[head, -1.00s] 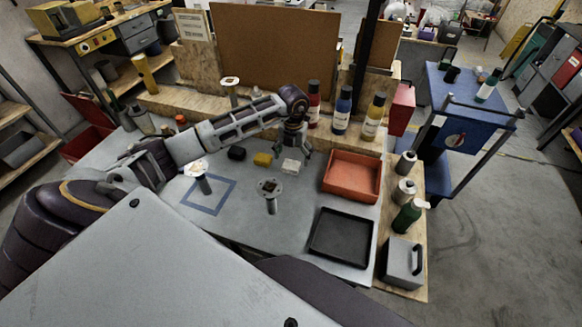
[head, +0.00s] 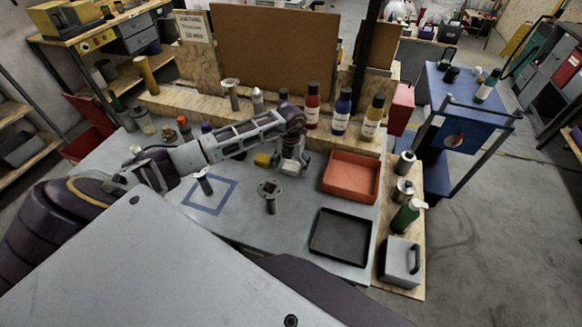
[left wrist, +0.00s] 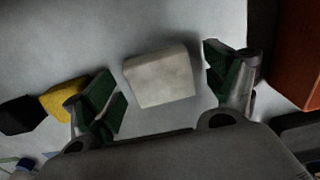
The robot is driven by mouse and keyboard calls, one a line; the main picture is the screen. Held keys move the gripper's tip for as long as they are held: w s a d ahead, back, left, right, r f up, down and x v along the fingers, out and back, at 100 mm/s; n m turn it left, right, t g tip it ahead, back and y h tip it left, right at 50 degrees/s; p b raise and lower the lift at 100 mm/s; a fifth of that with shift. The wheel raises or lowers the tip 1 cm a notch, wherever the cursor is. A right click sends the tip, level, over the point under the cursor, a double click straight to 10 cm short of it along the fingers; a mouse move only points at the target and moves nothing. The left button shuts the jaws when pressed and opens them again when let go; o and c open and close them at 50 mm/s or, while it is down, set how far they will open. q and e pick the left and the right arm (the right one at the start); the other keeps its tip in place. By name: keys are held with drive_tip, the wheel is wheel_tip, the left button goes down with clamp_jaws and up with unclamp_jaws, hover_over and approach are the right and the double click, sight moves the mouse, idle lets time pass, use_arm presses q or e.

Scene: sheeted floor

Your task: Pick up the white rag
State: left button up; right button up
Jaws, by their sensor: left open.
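The white rag (left wrist: 160,78) is a small pale block-shaped thing lying on the grey table top. In the left wrist view it lies between the two fingers of my left gripper (left wrist: 168,92), with a gap on each side. In the head view the left gripper (head: 291,158) is low over the table, and the white rag (head: 291,167) shows partly beneath it. The left gripper is open and empty. My right gripper is not in view.
A yellow block (head: 262,160) lies just left of the rag, with a black block (left wrist: 20,115) beyond it. A red-orange tray (head: 352,176) stands to the right, and a black tray (head: 340,237) nearer. Several bottles (head: 343,110) stand behind.

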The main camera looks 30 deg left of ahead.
sight(291, 165)
use_arm(q)
drive_tip(key=shift+f, duration=0.1)
idle(0.3)
drive_tip(key=c, duration=1.1)
drive_tip(key=shift+r, duration=0.65)
wheel_tip(291, 165, up, 8)
drive_tip(key=shift+f+b, duration=0.2)
drive_tip(key=shift+b, duration=0.55)
drive_tip(key=shift+r, duration=0.6)
